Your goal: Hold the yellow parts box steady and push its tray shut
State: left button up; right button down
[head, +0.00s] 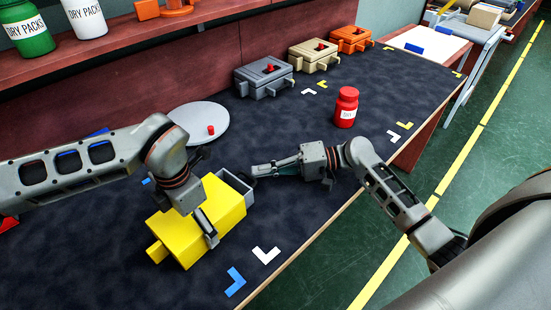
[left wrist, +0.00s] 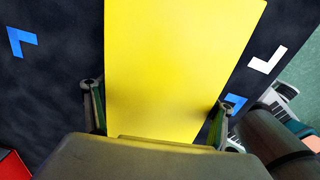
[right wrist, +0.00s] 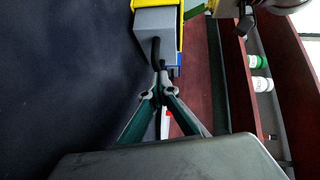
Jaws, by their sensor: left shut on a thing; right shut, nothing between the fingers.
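The yellow parts box (head: 222,205) lies on the dark table, and its yellow body fills the middle of the left wrist view (left wrist: 170,65). Its grey tray (head: 236,184) sticks out of the far right end, partly open; the tray's grey end shows in the right wrist view (right wrist: 156,24). My left gripper (head: 196,222) is over the box and shut on its body, one finger on each side. My right gripper (head: 256,172) is shut and empty, its fingertips close to the tray's outer end. I cannot tell whether they touch it.
A white round plate (head: 205,124) with a small red piece is behind the box. A red bottle (head: 346,107) stands to the right. Grey (head: 264,80), beige (head: 314,55) and orange boxes (head: 352,40) line the back. Blue and white corner marks lie in front.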

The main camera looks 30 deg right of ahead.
aim_at(254, 179)
pick_arm(q)
jog(key=shift+d, duration=0.1)
pick_arm(e)
jog(key=shift+s+a, duration=0.45)
jog(key=shift+a, duration=0.45)
jog(key=shift+s+a, duration=0.4)
jog(key=shift+a, duration=0.45)
jog(key=shift+w+d, duration=0.15)
jog(key=shift+d, duration=0.15)
jog(key=d, duration=0.3)
jog(key=w+d, duration=0.1)
jog(key=shift+w+d+r, duration=0.1)
jog(key=shift+d+r, duration=0.2)
jog(key=shift+r, duration=0.1)
jog(key=v, duration=0.8)
jog(key=shift+d+r, duration=0.15)
jog(key=shift+d, duration=0.2)
pick_arm(q)
jog(key=o, duration=1.5)
jog(key=shift+c, duration=0.2)
